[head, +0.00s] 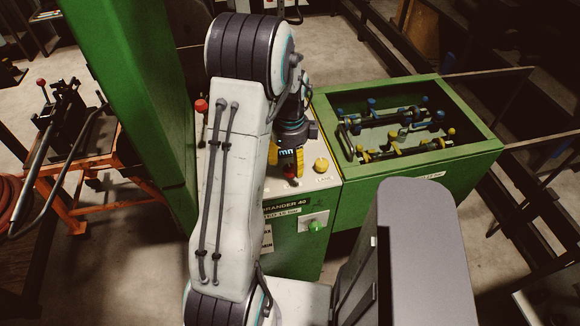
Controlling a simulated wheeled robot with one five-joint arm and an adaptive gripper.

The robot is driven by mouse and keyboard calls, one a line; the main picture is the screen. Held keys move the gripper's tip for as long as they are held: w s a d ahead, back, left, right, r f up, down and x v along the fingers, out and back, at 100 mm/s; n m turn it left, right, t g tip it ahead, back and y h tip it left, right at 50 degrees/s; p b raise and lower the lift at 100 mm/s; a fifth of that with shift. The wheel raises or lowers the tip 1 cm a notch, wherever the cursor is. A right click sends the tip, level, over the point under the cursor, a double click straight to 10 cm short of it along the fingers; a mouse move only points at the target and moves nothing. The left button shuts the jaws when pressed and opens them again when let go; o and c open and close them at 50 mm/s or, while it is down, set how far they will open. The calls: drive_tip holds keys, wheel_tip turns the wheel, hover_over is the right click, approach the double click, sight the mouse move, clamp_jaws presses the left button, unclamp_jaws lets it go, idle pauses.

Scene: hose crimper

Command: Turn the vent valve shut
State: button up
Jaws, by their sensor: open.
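My gripper (286,160) has yellow fingers and points down over the light top of the green machine (300,258). Its fingers stand apart. A red knob (290,173) shows at the fingertips, partly hidden by them; I cannot tell whether they touch it. A yellow knob (321,165) stands on the same top, just right of the gripper. A green knob (316,226) sits on a pale plate on the machine's front. Which of these is the vent valve cannot be read from this view. My arm hides much of the machine's left part.
A red-balled lever (201,105) stands left of my arm. A green open box (420,190) with blue and yellow fittings adjoins the machine at right. A tall green column (140,90) rises at left, beside an orange stand (75,190) with a hose.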

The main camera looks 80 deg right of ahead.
sight(290, 168)
drive_tip(key=shift+f, duration=1.65)
drive_tip(key=c, duration=1.2)
